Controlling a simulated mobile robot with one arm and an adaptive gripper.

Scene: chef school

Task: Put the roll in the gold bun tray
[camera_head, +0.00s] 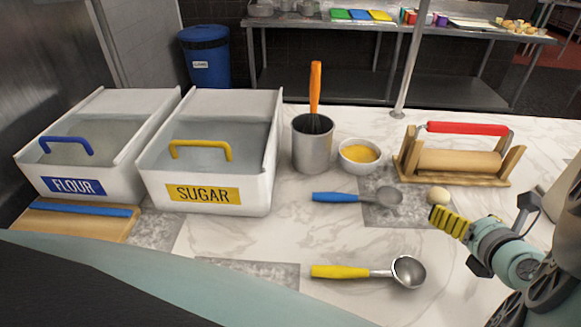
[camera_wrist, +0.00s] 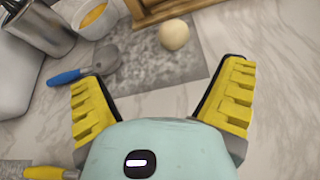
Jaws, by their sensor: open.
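The likely roll is a small, pale, round bun (camera_head: 438,195) on the counter, in front of the rolling pin stand. In the wrist view the roll (camera_wrist: 174,35) lies at the edge of a grey speckled patch, ahead of the fingers. My gripper (camera_head: 483,204) is at the right of the head view, just right of and nearer than the roll. In the wrist view my gripper (camera_wrist: 166,76) has its yellow-padded fingers spread wide, with nothing between them. I see no gold bun tray in either view.
A wooden stand holds a red-handled rolling pin (camera_head: 460,161) just behind the roll. A blue-handled scoop (camera_head: 340,197) lies left of it and a yellow-handled scoop (camera_head: 345,271) nearer. A metal pot (camera_head: 312,150), yellow-filled bowl (camera_head: 360,167), sugar bin (camera_head: 203,193) and flour bin (camera_head: 72,186) stand leftward.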

